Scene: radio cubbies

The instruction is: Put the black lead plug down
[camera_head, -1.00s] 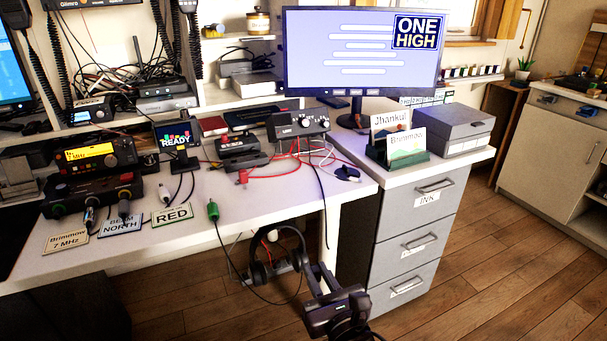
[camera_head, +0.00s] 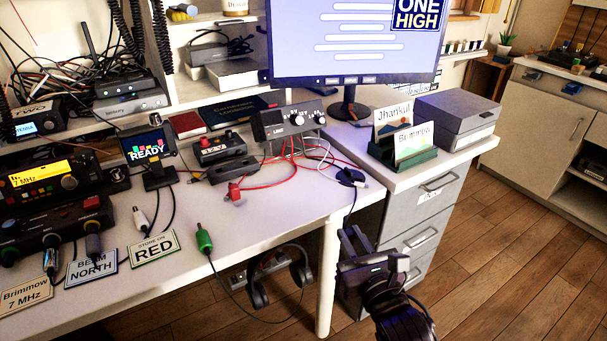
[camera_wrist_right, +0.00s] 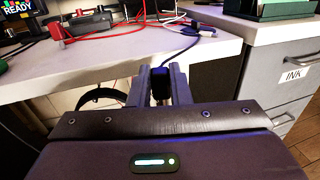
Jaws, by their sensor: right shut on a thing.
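My right gripper (camera_head: 353,241) is in front of the desk's right end, beside the grey drawer unit (camera_head: 432,205), with its fingers pointing toward the desk. In the right wrist view its fingers (camera_wrist_right: 161,82) are shut on the black lead plug (camera_wrist_right: 160,92), which is small and dark between them. The plug's dark lead (camera_wrist_right: 178,54) runs up over the desk edge to the desk top. In the head view the plug is too hidden by the fingers to make out. My left gripper is not in view.
The white desk (camera_head: 285,212) has bare room near its front edge. A grey box with knobs (camera_head: 288,122) and red leads stands behind. A green plug (camera_head: 204,239) lies at the front edge. Headphones (camera_head: 280,275) hang below. Name cards (camera_head: 412,145) stand on the drawer unit.

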